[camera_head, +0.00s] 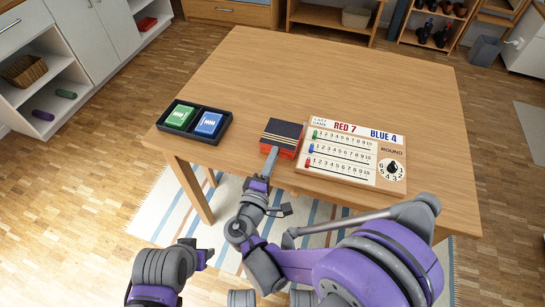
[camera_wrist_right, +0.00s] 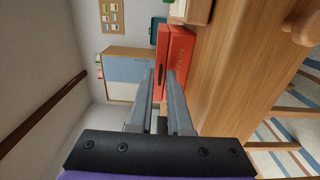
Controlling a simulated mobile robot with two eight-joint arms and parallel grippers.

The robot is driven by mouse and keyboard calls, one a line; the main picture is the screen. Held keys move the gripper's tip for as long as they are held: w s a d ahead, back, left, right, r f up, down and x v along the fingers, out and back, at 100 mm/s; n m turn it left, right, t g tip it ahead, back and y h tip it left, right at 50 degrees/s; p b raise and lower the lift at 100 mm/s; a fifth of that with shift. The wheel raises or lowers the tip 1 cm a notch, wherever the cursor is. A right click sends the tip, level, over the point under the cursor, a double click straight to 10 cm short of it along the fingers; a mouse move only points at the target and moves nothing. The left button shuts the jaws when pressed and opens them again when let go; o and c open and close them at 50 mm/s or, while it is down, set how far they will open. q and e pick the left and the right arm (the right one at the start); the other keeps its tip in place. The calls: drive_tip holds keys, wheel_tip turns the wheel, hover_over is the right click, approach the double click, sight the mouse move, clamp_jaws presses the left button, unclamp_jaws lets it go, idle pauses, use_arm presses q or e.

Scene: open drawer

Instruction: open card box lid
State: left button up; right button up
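The card box (camera_head: 284,138) lies near the table's front edge, with a dark top and red sides. Its lid looks closed. In the right wrist view its red face (camera_wrist_right: 179,62) shows beyond the fingers, with a dark slot in it. My right gripper (camera_head: 273,153) is at the box's near side, fingers pointing at it. In the right wrist view the gripper (camera_wrist_right: 160,74) has its two fingers apart, with nothing clearly held between them. Whether the tips touch the box is unclear.
A black tray (camera_head: 222,134) with a green and a blue card deck stands left of the box. A wooden scoreboard (camera_head: 353,172) lies close on the right. The wooden table (camera_head: 335,75) is clear behind them. Cabinets and shelves stand beyond.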

clamp_jaws()
idle(0.7)
idle(0.5)
